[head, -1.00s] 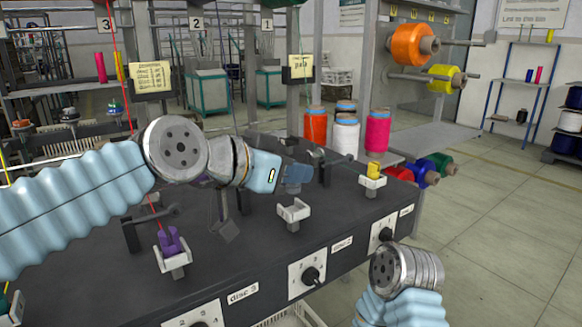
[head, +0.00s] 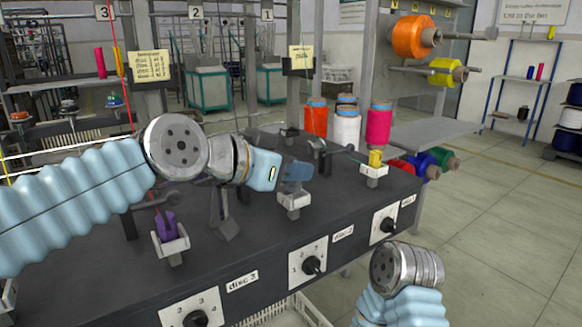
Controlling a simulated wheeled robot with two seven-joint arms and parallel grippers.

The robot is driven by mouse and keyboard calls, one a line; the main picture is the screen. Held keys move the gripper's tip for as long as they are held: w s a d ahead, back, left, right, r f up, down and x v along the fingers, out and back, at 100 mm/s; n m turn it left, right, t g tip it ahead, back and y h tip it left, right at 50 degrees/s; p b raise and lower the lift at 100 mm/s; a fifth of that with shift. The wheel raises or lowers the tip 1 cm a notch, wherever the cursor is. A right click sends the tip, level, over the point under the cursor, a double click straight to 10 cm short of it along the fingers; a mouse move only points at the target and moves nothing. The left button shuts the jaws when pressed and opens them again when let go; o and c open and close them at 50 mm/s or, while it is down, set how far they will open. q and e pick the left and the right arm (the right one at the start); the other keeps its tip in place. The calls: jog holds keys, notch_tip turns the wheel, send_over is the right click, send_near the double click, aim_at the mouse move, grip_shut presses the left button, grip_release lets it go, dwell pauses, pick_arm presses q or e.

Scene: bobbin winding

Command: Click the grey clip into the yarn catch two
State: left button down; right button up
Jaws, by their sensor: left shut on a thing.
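The middle yarn catch, yarn catch two, is a white holder (head: 294,203) on the dark bench top. My left gripper (head: 296,174) is right above it, its blue-grey fingers close over the holder's top. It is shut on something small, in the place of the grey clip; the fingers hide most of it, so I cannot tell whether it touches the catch. A purple clip (head: 167,225) sits in the catch to the left, and a yellow clip (head: 376,158) in the catch to the right. My right wrist shows at the lower right; its gripper is out of view.
The dark bench (head: 250,245) has numbered dials, such as the middle dial (head: 312,265), on its front. White (head: 346,130) and pink (head: 378,126) yarn cones stand behind. A metal post rises behind the bench. Open floor lies to the right.

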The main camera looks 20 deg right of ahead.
pick_arm(q)
jog(key=shift+f+b, duration=0.85)
jog(key=shift+f, duration=0.15)
jog(key=shift+r, duration=0.1)
jog(key=c, duration=0.8)
grip_release()
jog(key=shift+c, duration=0.2)
jog(key=shift+a, duration=0.1)
jog(key=b+v, duration=0.1)
jog(key=v, duration=1.2)
jog(key=shift+s+a+r, duration=0.2)
jog(key=shift+a, duration=0.05)
